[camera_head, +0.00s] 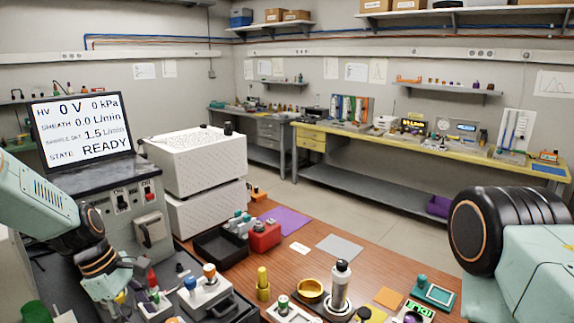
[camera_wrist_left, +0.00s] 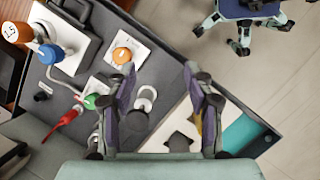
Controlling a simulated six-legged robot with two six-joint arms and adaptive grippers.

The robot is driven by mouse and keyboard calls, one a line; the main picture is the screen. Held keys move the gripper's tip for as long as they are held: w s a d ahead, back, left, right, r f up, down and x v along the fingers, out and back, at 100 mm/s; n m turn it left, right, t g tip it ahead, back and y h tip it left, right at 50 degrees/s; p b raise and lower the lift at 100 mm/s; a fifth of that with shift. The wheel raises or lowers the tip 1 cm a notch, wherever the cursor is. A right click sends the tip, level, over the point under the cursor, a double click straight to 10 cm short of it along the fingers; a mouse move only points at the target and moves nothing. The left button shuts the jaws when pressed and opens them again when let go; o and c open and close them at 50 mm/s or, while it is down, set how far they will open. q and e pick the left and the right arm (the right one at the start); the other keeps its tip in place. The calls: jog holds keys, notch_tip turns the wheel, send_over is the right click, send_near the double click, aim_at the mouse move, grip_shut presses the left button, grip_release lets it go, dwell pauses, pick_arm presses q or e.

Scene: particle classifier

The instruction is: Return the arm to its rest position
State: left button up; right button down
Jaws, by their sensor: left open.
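My left arm (camera_head: 35,195) comes in from the left in the head view, pale teal with a dark wrist. Its gripper (camera_head: 122,302) points down over the grey bench top at the lower left. In the wrist view the left gripper (camera_wrist_left: 160,80) has its two fingers spread wide, with nothing held between them. Below the fingers are an orange knob (camera_wrist_left: 122,56) on a white plate and a pale ring (camera_wrist_left: 146,94). My right arm (camera_head: 530,265) shows at the right edge; its gripper is out of view.
A monitor (camera_head: 80,130) reading READY stands behind the left arm. White boxes (camera_head: 200,160) are stacked beside it. The wooden table (camera_head: 300,262) holds a silver cylinder (camera_head: 340,285), a gold ring (camera_head: 310,290) and a red box (camera_head: 264,236). Green (camera_wrist_left: 104,101) and red plugs (camera_wrist_left: 68,116) lie near the left gripper.

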pick_arm(q)
jog(key=s+d+f+m+y+b, duration=0.1)
jog(key=s+d+f+m+b, duration=0.15)
jog(key=s+f, duration=0.4)
jog(key=s+d+f+m+y+b, duration=0.1)
jog(key=s+f+m+b, duration=0.15)
jog(key=f, duration=0.65)
jog(key=s+d+f+m+b, duration=0.1)
jog(key=s+f+m+b, duration=0.15)
jog(key=s+f, duration=0.35)
jog(key=s+d+f+m+y+b, duration=0.1)
jog(key=s+f+m+b, duration=0.2)
jog(key=s, duration=0.5)
jog(key=s+d+f+m+b, duration=0.1)
jog(key=s+f+m+b, duration=0.3)
jog(key=s+f+m, duration=0.2)
jog(key=s+f, duration=0.2)
jog(key=s, duration=0.1)
jog(key=shift+s+d+f+y+b, duration=0.15)
jog(key=shift+s+d+y+b, duration=0.15)
jog(key=shift+d+y, duration=0.1)
jog(key=shift+a, duration=0.1)
